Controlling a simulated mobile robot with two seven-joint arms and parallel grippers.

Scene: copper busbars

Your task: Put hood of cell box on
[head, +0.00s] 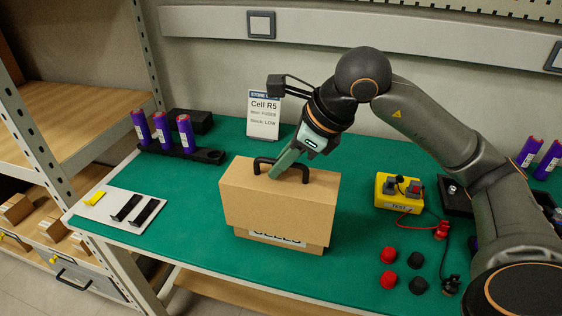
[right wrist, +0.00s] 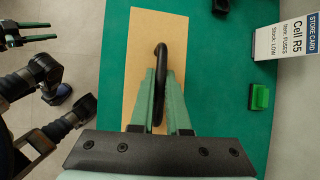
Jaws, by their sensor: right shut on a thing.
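The hood (head: 278,203), a tan cardboard cover with a black handle (head: 262,160), sits upright over the cell box (head: 318,249). My right gripper (head: 283,167) is shut on the handle from above. In the right wrist view, the green fingers of the right gripper (right wrist: 161,85) lie on both sides of the handle, over the hood's top (right wrist: 147,40). My left gripper (right wrist: 38,32) shows at that view's upper left, its fingers apart and empty.
Purple cells (head: 162,130) stand in a black holder at the back left. A white mat (head: 118,210) with black and yellow strips lies at the left edge. A yellow tester (head: 398,190) and red and black caps lie at right. A store card (head: 264,115) stands behind.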

